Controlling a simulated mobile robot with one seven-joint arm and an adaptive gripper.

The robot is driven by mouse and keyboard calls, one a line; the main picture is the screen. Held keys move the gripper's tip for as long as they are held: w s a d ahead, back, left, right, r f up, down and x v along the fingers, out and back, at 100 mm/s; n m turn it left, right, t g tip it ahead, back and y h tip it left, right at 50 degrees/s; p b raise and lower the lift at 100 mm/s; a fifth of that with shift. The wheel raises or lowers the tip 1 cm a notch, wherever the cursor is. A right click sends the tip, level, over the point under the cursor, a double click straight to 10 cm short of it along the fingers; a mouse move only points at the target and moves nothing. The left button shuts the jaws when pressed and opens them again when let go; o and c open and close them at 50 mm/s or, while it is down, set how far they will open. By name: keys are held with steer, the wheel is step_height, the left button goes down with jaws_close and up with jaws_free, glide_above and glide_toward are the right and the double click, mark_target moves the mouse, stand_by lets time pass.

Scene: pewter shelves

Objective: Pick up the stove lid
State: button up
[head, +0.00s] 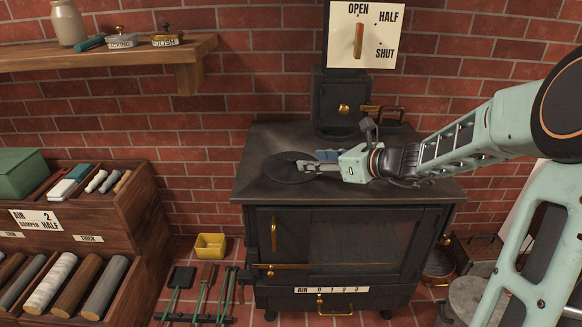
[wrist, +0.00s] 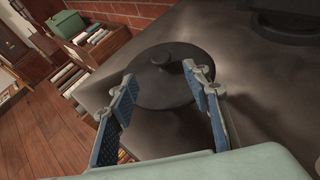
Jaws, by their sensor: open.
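The stove lid (head: 280,168) is a flat dark round disc on the left part of the black stove top (head: 262,138). In the wrist view the lid (wrist: 157,92) lies ahead of my fingers, with a small raised knob (wrist: 160,60) near its far side. My gripper (head: 308,164) reaches in from the right, low over the lid's right side. In the wrist view my gripper (wrist: 168,82) is open, its two blue-padded fingers apart on either side of the lid's middle. Nothing is between the fingertips except the view of the lid. I cannot tell whether a finger touches it.
A flue box (head: 340,103) stands at the stove's back. A wooden rack (head: 120,195) with rolls and a green box (head: 18,174) is at left. A wall shelf (head: 110,55) holds jars. A yellow bin (head: 210,246) and tools are on the floor.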

mark_target(294, 158)
steer(key=x, duration=0.2)
steer(key=shift+w+a+f, duration=0.1)
steer(key=shift+w+f, duration=0.1)
steer(key=shift+x, duration=2.75)
steer(key=shift+r, duration=0.1)
jaws_close()
steer(key=shift+w+r, duration=0.1)
steer(key=shift+r, duration=0.05)
